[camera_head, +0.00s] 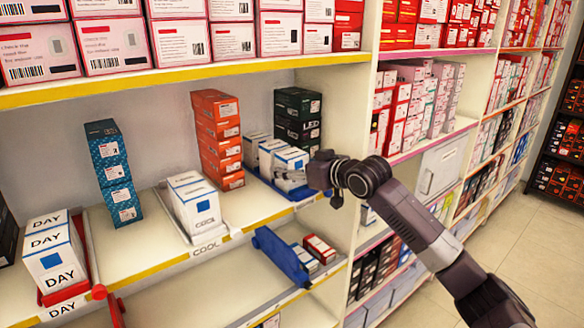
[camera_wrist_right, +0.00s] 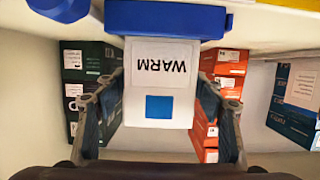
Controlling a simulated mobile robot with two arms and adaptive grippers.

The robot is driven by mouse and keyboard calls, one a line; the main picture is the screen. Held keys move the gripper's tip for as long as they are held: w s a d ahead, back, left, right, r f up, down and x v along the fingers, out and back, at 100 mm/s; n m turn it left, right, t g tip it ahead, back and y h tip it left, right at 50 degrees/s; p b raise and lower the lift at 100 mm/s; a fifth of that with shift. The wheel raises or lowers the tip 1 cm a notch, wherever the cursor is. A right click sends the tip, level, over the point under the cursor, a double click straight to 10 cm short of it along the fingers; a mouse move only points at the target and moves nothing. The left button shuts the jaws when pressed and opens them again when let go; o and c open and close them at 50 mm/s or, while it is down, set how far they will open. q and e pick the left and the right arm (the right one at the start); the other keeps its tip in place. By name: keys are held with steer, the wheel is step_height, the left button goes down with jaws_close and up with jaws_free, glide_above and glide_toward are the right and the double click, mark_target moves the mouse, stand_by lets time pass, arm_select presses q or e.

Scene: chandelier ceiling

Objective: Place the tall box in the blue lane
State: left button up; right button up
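A tall white box marked WARM with a blue square (camera_wrist_right: 160,85) stands at the front of the blue lane (camera_wrist_right: 165,18), which is seen upside down in the right wrist view. In the head view the blue lane (camera_head: 268,183) holds white boxes (camera_head: 290,160) on the middle shelf. My right gripper (camera_head: 305,177) reaches in from the right at the front of these boxes. In the right wrist view its two fingers (camera_wrist_right: 160,85) lie on either side of the WARM box, tips close to its edges; firm contact is not clear. My left gripper is out of view.
The COOL lane (camera_head: 204,247) with white boxes and the red lane (camera_head: 62,294) with DAY boxes (camera_head: 50,258) are left. Orange boxes (camera_head: 218,138) and dark green boxes (camera_head: 297,115) stand behind. A blue divider (camera_head: 281,257) sits on the lower shelf. A shelf upright (camera_head: 362,130) is close right.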

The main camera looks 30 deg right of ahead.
steer(key=shift+r, duration=0.1)
steer(key=shift+s, duration=0.3)
steer(key=b+v, duration=0.5)
steer(key=v, duration=0.6)
steer(key=shift+s+r, duration=0.15)
steer(key=shift+s, duration=0.05)
